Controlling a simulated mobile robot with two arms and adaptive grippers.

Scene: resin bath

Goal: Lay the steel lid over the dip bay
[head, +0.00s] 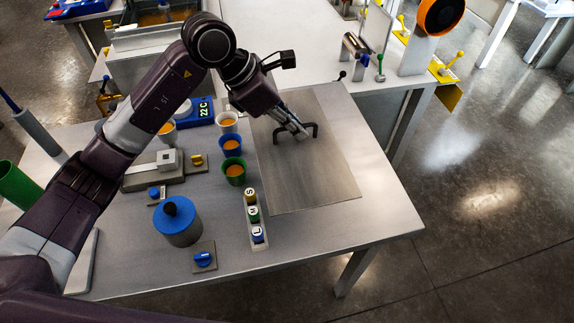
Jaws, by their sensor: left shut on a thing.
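The steel lid (318,180) is a flat grey rectangular plate with a black bar handle (314,131) near its middle. It is at the right part of the near table, and I cannot tell whether it rests on the top or hangs just above it. My left gripper (298,131) reaches down from the upper left and is shut on the handle. A glass-sided tank with amber liquid (155,18) stands at the back left, partly behind my arm; I cannot tell whether it is the dip bay. My right gripper is out of view.
Cups of orange liquid, including a green cup (235,172), stand left of the lid. A strip of lettered knobs (252,222), a blue-topped pot (177,222) and a blue scale (201,111) are near. An orange-ringed device (440,14) stands at the back right.

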